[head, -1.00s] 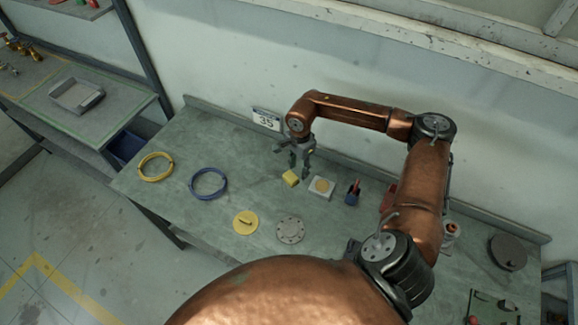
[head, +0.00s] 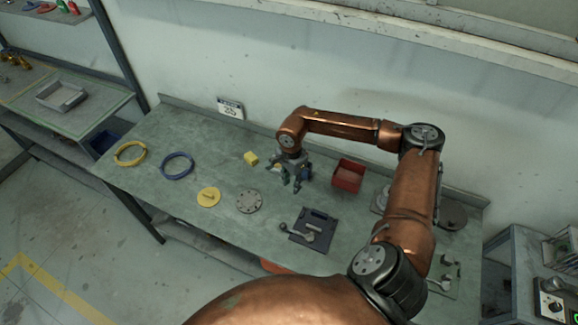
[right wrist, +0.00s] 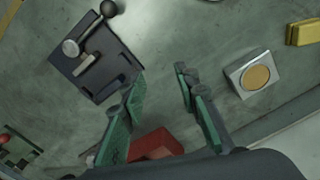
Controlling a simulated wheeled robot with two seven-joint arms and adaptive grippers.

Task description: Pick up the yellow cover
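A small yellow block (head: 251,158) lies left of this gripper, and shows at the right wrist view's upper right (right wrist: 304,32). My left gripper is not in view.
A grey flange (head: 249,201) lies beside the yellow disc. A blue ring (head: 177,152) and yellow ring (head: 117,155) lie left. A dark plate (head: 301,238), red bin (head: 348,165) and silver block with a gold disc (right wrist: 236,84) are near the right gripper.

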